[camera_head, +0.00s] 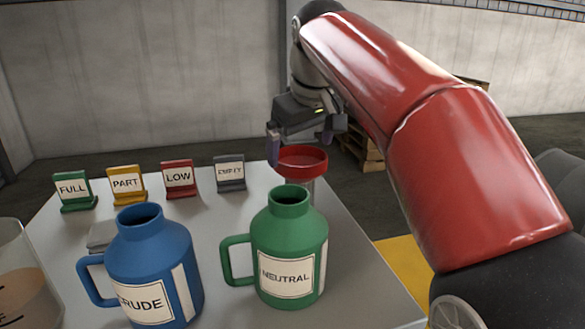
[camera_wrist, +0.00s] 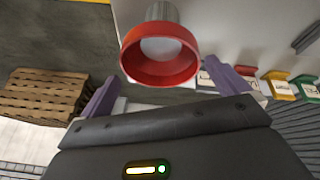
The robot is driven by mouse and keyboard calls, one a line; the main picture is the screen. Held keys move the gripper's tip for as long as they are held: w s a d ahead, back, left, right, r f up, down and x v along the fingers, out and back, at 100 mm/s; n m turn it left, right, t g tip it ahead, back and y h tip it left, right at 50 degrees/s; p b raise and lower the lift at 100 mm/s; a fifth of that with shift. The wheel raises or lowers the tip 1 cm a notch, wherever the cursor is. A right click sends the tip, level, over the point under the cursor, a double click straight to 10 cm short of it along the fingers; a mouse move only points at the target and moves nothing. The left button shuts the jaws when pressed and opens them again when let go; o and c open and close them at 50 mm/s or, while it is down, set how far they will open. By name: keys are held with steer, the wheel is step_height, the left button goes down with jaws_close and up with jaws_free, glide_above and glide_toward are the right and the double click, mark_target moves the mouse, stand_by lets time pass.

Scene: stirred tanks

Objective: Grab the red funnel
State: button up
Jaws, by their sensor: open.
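The red funnel (camera_head: 302,157) stands at the far right part of the white table, behind the green jug. Its wide red rim faces up, and a pale, see-through part shows below it. In the wrist view the funnel (camera_wrist: 160,70) is near the top middle, ahead of the jaws. My gripper (camera_head: 300,136) is just above and behind the funnel in the head view. Its purple fingers are spread wide, one to each side of the funnel in the wrist view (camera_wrist: 168,90). Nothing is between them in grip. Whether a finger touches the rim cannot be told.
A green NEUTRAL jug (camera_head: 286,225) stands in front of the funnel, with a blue jug (camera_head: 155,250) to its left. Signs FULL (camera_head: 73,189), PART (camera_head: 127,184), LOW (camera_head: 179,178) and a grey one (camera_head: 230,173) line the back edge. A wooden pallet stack (camera_wrist: 42,94) stands beyond.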

mark_target(297, 181)
steer(key=b+x, duration=0.1)
steer(key=x, duration=0.5)
steer(key=shift+f, duration=0.3)
steer(key=c, duration=0.7)
steer(key=shift+r, duration=0.15)
